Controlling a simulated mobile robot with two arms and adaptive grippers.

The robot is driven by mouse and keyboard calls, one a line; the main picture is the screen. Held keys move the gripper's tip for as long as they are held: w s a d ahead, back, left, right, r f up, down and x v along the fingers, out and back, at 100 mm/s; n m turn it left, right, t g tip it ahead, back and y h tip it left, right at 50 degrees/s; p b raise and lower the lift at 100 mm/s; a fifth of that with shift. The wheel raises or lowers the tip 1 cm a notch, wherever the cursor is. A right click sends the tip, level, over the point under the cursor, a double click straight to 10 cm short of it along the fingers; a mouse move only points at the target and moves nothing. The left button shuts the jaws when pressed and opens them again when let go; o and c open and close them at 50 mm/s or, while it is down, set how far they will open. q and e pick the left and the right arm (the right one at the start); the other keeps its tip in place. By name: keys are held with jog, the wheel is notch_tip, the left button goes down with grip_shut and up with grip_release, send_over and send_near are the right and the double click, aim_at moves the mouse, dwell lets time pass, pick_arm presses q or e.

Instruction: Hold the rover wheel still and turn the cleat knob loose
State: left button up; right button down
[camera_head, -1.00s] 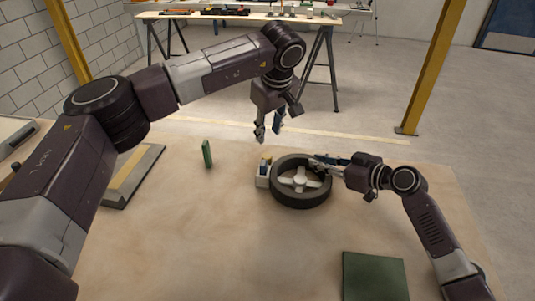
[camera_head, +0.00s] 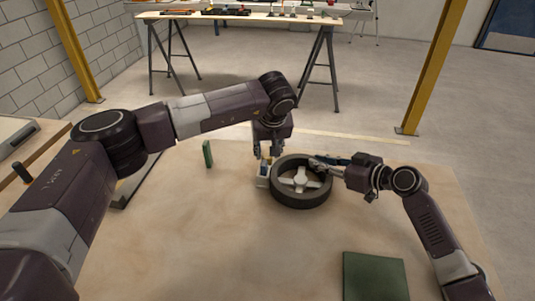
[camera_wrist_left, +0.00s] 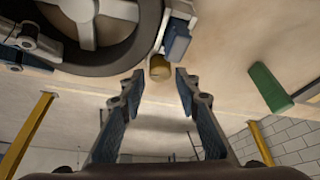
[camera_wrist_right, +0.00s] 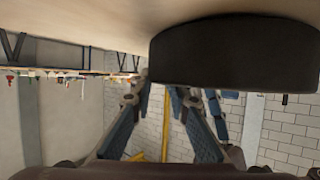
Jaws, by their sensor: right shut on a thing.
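The dark rover wheel (camera_head: 301,200) lies flat on the table with its pale spoked hub up. A small pale cleat block (camera_head: 262,182) stands against its left side. In the left wrist view the brass cleat knob (camera_wrist_left: 160,68) is beside a blue part (camera_wrist_left: 177,43). My left gripper (camera_head: 269,155) is above the cleat; its open fingers (camera_wrist_left: 159,76) stand either side of the knob, with gaps showing. My right gripper (camera_head: 317,165) is shut on the wheel's far-right rim. The wheel's tyre (camera_wrist_right: 235,60) also fills the upper right wrist view.
A green upright block (camera_head: 208,154) stands left of the cleat. A flat green pad (camera_head: 375,277) lies at the table's front right. A tray-like dark-edged piece (camera_head: 137,182) is partly hidden behind my left arm. The table's front middle is clear.

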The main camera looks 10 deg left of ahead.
pick_arm(q)
jog(key=shift+x, duration=1.05)
grip_shut()
jog(key=shift+w+d+r+n+g+y, duration=0.1)
jog(key=shift+n+g+y, duration=0.3)
jog(key=shift+n, duration=1.05)
jog(key=shift+d+n+g+y, duration=0.15)
jog(key=shift+n+y, duration=0.35)
jog(key=shift+n, duration=0.95)
jog(key=shift+a, duration=0.1)
